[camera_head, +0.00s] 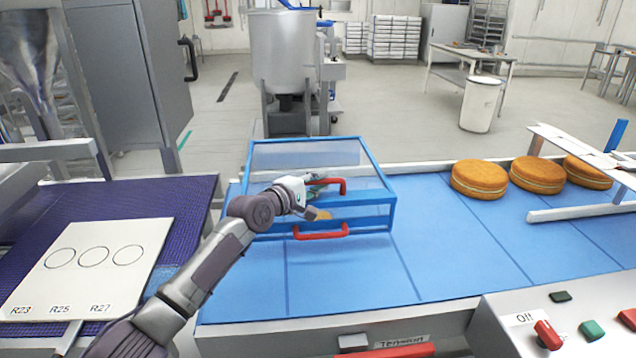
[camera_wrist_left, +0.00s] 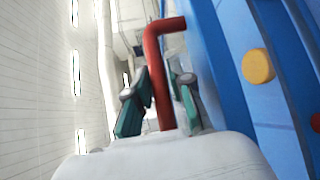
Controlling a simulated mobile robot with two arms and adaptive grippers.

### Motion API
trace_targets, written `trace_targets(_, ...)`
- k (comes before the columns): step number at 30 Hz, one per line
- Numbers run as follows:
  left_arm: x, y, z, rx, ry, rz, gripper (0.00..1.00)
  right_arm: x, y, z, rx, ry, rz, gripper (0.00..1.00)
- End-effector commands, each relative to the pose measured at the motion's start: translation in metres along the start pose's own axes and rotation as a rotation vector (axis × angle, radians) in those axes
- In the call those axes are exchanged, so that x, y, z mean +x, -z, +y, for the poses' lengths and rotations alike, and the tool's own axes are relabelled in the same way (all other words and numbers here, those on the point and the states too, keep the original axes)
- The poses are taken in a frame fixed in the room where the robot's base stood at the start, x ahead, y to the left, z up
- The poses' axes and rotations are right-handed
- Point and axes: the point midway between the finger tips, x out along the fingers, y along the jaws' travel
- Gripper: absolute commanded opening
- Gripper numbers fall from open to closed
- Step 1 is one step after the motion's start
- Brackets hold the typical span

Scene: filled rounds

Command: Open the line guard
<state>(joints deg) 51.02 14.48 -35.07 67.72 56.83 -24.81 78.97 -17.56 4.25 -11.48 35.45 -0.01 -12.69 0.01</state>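The line guard (camera_head: 262,152) is a clear box with a blue frame standing over the blue conveyor belt. It has a red handle (camera_head: 341,184) by my gripper and another red handle (camera_head: 321,231) low on its front. My left gripper (camera_head: 318,183) is at the upper handle. In the left wrist view, the red handle (camera_wrist_left: 157,75) runs between the two green-grey fingers, which close in on it from both sides. The guard's blue frame (camera_wrist_left: 222,80) stands just to the right there. My right gripper is in neither view.
Several round filled cakes (camera_head: 480,179) sit on the belt to the right, by a white rail (camera_head: 575,212). A control panel (camera_head: 560,325) with buttons is at the lower right. A white board (camera_head: 85,268) with three circles lies on the purple mat (camera_head: 190,195) at left.

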Motion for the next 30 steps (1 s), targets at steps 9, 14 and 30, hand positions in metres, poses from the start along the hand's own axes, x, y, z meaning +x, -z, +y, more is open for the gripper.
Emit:
trace_targets(9, 0.0, 0.0, 0.0, 0.0, 0.001, 0.001, 0.0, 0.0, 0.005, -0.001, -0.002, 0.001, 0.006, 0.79)
trace_targets(14, 0.0, 0.0, 0.001, -0.001, 0.002, 0.001, 0.0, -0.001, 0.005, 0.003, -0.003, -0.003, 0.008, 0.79)
trace_targets(30, -0.001, -0.002, 0.076, -0.124, 0.119, 0.002, 0.0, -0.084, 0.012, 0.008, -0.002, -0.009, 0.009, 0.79)
